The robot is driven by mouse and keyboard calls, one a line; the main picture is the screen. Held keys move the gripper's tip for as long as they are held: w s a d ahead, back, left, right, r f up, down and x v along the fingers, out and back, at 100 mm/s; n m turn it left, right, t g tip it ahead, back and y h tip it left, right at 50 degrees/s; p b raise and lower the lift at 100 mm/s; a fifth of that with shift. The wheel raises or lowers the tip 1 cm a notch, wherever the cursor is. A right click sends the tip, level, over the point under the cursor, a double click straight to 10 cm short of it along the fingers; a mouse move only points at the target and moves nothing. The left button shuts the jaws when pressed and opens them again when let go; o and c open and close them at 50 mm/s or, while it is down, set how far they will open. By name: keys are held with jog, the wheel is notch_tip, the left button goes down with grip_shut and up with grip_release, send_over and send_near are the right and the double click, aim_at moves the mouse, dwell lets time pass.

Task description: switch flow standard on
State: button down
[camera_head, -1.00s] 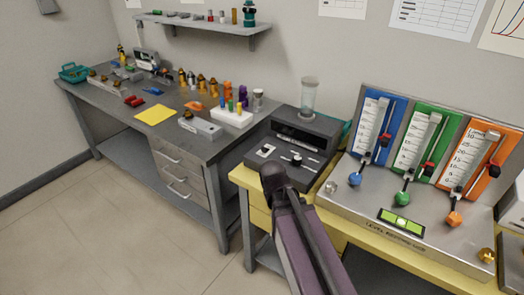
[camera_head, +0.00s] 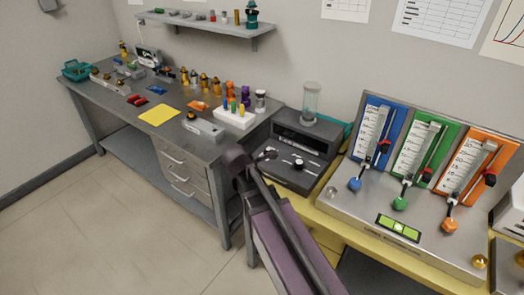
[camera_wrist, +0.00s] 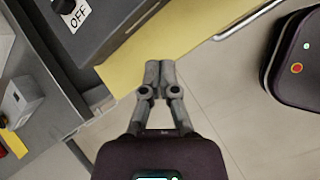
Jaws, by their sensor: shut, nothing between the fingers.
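The flow standard appears to be the dark box (camera_head: 304,139) with a clear glass cylinder (camera_head: 310,100) on top, at the yellow bench's left end. Its sloped panel has a small switch with a white label (camera_head: 268,155) on the left and a knob (camera_head: 298,163). In the wrist view, an "OFF" label (camera_wrist: 72,14) shows beside a black switch (camera_wrist: 63,6) at the top left. My gripper (camera_wrist: 158,70) is shut and empty, over the yellow bench edge, apart from the switch. In the head view, my arm's end is left of the box; the fingertips are not clear.
A grey workbench (camera_head: 190,140) with small parts stands to the left. The flowmeter stand (camera_head: 350,212) with blue, green and orange panels is right of the box. A drawer handle (camera_wrist: 247,20) shows in the wrist view.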

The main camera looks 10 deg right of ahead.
aim_at(263, 154)
jog(key=w+a+r+n+t+h+p, duration=0.1)
jog(key=w+a+r+n+t+p, duration=0.1)
jog(key=w+a+r+n, duration=0.2)
jog(key=w+r+n, duration=0.1)
jog(key=n, duration=0.2)
jog(key=shift+a, duration=0.2)
jog(key=b+x, duration=0.7)
jog(key=x, duration=0.2)
jog(key=shift+w+d+f, duration=0.2)
jog(key=shift+f, duration=0.05)
jog(key=shift+w+d, duration=1)
jog(key=shift+w, duration=0.05)
jog(key=shift+w+d, duration=0.45)
jog(key=shift+d, duration=0.1)
jog(key=shift+w, duration=0.1)
